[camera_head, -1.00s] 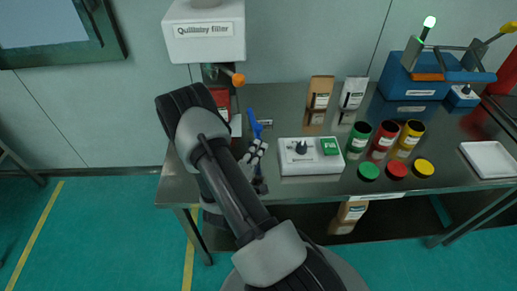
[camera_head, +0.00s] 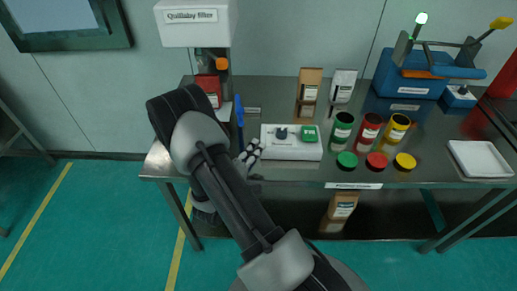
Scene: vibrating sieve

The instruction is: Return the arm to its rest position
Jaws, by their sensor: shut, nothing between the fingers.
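My arm reaches up from the bottom of the head view, bends at a large dark elbow, and folds back down at the left end of the metal table (camera_head: 262,174). My gripper (camera_head: 252,153) shows partly behind the arm, near the table's front left edge, left of the white control box (camera_head: 291,143). Its fingers are shut and hold nothing. The wrist is mostly hidden behind the forearm.
A blue upright tool (camera_head: 239,112) and a red container (camera_head: 209,91) stand close behind my gripper. Green (camera_head: 342,130), red (camera_head: 368,131) and yellow (camera_head: 396,131) jars, their lids, two bags, a blue machine (camera_head: 408,83) and a white tray (camera_head: 480,159) stand farther right.

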